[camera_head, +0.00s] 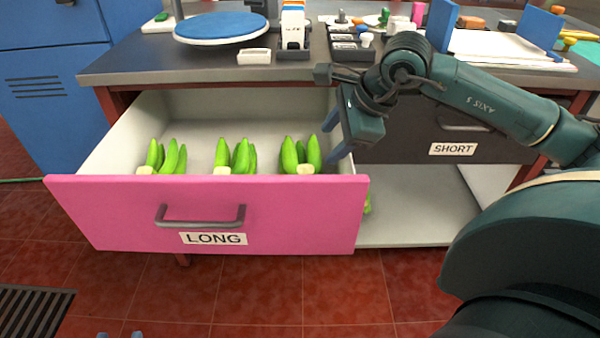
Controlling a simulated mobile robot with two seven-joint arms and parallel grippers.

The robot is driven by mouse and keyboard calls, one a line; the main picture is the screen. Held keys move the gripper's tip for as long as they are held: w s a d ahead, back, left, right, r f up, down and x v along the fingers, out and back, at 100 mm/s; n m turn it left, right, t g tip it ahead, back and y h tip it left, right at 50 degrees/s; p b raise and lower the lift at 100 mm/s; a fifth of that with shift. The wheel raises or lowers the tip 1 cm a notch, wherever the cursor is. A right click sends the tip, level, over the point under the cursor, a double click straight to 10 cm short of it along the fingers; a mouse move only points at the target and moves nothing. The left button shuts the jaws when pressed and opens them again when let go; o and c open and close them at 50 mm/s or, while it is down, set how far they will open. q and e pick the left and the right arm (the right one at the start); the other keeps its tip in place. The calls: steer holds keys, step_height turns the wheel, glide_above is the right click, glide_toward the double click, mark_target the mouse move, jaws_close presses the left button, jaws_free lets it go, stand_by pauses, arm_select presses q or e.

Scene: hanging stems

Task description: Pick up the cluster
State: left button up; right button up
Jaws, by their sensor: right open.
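Three clusters of green banana-like fruit with pale cut stems stand in the open pink drawer (110,212) labelled LONG: a left cluster (172,159), a middle cluster (239,157) and a right cluster (302,154). My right gripper (334,136) is open and empty over the drawer's right side, just right of the right cluster. My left gripper (120,335) shows only two separated fingertips at the bottom edge.
A dark drawer (395,142) labelled SHORT is shut behind my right arm. The worktop (130,69) above holds a blue round turntable (221,27), small boxes and tools. A blue cabinet (50,95) stands at left. The red tiled floor in front is mostly clear.

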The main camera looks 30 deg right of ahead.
glide_above(306, 168)
steer(key=s, duration=0.3)
step_height(306, 168, down, 6)
steer(key=shift+d+b+x, duration=0.15)
steer(key=shift+b+x, duration=0.25)
steer(key=shift+x, duration=0.45)
steer(key=shift+d+b+x, duration=0.2)
steer(key=shift+b+x, duration=0.15)
steer(key=shift+x, duration=0.55)
steer(key=shift+d+b+x, duration=0.15)
steer(key=shift+b+x, duration=0.25)
steer(key=shift+x, duration=0.45)
arm_select(q)
steer(key=shift+d+r+m+t+h, duration=0.1)
steer(key=shift+d+m+t+h, duration=0.35)
steer(key=shift+t+h, duration=0.3)
arm_select(e)
steer(key=shift+f, duration=0.1)
jaws_close()
steer(key=shift+w, duration=0.1)
